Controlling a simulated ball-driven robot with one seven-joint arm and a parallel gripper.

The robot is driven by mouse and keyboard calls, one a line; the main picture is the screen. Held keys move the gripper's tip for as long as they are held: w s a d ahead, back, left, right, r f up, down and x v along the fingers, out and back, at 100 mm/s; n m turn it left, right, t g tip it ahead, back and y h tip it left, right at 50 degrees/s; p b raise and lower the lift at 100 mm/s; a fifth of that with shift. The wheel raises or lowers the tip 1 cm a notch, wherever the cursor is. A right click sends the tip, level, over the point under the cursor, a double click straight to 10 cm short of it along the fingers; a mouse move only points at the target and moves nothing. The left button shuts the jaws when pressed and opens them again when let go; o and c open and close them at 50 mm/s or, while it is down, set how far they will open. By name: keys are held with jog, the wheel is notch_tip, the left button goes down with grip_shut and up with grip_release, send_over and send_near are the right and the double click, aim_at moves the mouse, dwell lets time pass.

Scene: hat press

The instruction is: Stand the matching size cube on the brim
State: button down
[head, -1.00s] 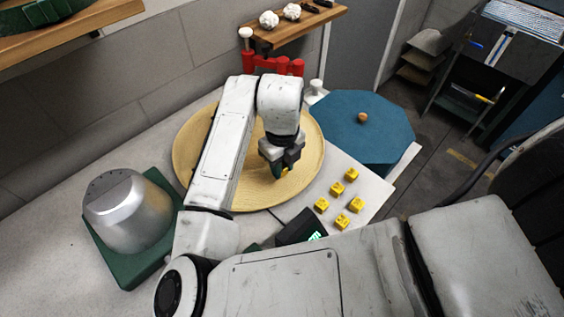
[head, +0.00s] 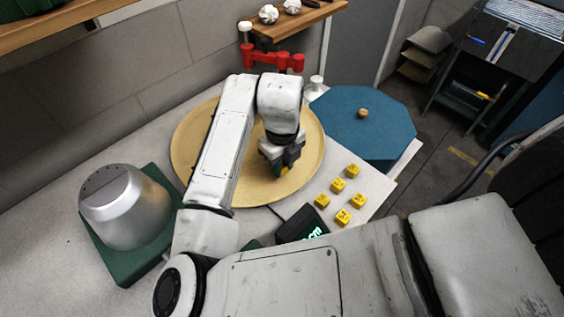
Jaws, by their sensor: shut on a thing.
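My gripper (head: 284,166) is over the wide straw-coloured brim (head: 305,148), on the right half of the round shape. It is shut on a yellow cube (head: 284,172), of which only a small part shows between the fingertips. I cannot tell whether the cube touches the brim. Several other yellow size cubes (head: 338,185) with dark marks sit on the pale table right of the brim; their marks are too small to read. A dark display (head: 299,226) with green characters ending in "cm" stands below the brim, partly hidden by my arm.
A silver hat block (head: 124,207) on a green base (head: 122,262) stands at the left. A blue many-sided box (head: 363,128) with a round knob is at the right. A red jointed fixture (head: 272,58) stands behind the brim, under a wooden shelf (head: 300,22).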

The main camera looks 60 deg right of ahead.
jog(key=shift+f+b, duration=0.5)
jog(key=shift+f, duration=0.05)
jog(key=c, duration=0.8)
grip_release()
notch_tip(320, 180, up, 11)
jog(key=shift+f, duration=0.1)
